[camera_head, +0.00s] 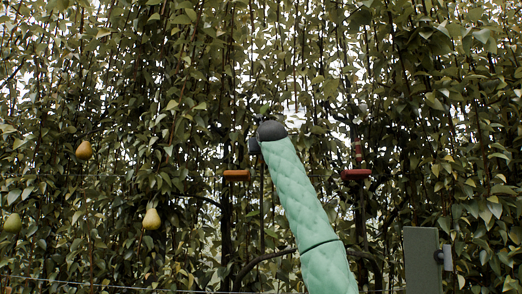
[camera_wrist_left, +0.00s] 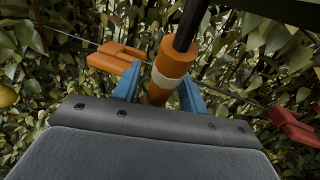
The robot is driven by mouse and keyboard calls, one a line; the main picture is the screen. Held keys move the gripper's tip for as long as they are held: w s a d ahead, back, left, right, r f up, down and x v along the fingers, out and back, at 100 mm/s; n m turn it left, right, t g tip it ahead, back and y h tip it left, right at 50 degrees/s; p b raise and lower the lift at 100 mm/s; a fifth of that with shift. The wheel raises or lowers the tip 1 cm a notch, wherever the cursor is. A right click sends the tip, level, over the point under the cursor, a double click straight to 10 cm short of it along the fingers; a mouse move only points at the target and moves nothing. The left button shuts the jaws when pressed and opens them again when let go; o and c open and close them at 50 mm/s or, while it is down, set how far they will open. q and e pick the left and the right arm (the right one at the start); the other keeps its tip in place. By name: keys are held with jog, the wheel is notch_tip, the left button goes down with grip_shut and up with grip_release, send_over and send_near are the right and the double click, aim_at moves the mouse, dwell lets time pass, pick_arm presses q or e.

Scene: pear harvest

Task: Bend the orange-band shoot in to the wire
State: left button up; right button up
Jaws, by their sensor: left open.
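The shoot with the orange band (camera_wrist_left: 187,42) shows in the left wrist view as a dark stem with an orange sleeve and a pale ring. It runs tilted between the blue fingers of my left gripper (camera_wrist_left: 160,90). The gripper is open, with a finger on each side of the band; I cannot tell whether either touches it. An orange clip (camera_wrist_left: 116,57) sits on the thin wire (camera_wrist_left: 72,37) left of the shoot. In the head view the orange clip (camera_head: 236,175) is left of my green-sleeved arm, and the gripper and banded shoot are hidden. My right gripper is not in view.
A dark red clip (camera_head: 356,174) is right of my arm, below a shoot with a red band (camera_head: 358,151). Pears (camera_head: 151,219) hang at the left. Dense leaves and upright stems fill the background. A grey upright block (camera_head: 421,262) stands at lower right.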

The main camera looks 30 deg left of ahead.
pick_arm(q)
jog(key=shift+w+a, duration=0.25)
jog(key=shift+w, duration=0.05)
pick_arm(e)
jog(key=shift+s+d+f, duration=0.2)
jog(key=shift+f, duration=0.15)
pick_arm(q)
grip_shut()
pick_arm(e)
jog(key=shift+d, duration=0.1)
